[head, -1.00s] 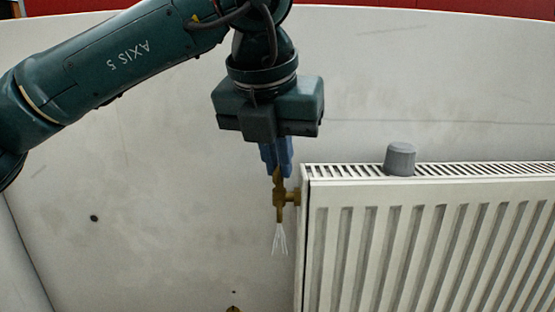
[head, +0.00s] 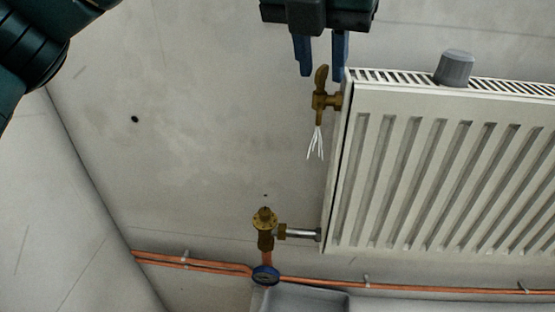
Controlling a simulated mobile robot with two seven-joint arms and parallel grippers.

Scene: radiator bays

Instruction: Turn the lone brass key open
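The brass key (head: 321,78) stands upright on a small brass bleed valve (head: 323,101) at the upper left end of the white radiator (head: 440,170). White streaks (head: 315,143) like spray come out below the valve. My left gripper (head: 320,72) is at the top of the head view with its two blue fingers apart. The fingertips are beside and above the key, one on each side, with gaps showing. My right gripper is not in view.
A grey knob (head: 455,68) stands on the radiator's top grille. Lower left is a brass valve (head: 265,222) with a pipe to the radiator. Copper pipes (head: 200,264), a round blue part (head: 265,275) and a grey tray (head: 300,300) lie below. The wall left of the key is clear.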

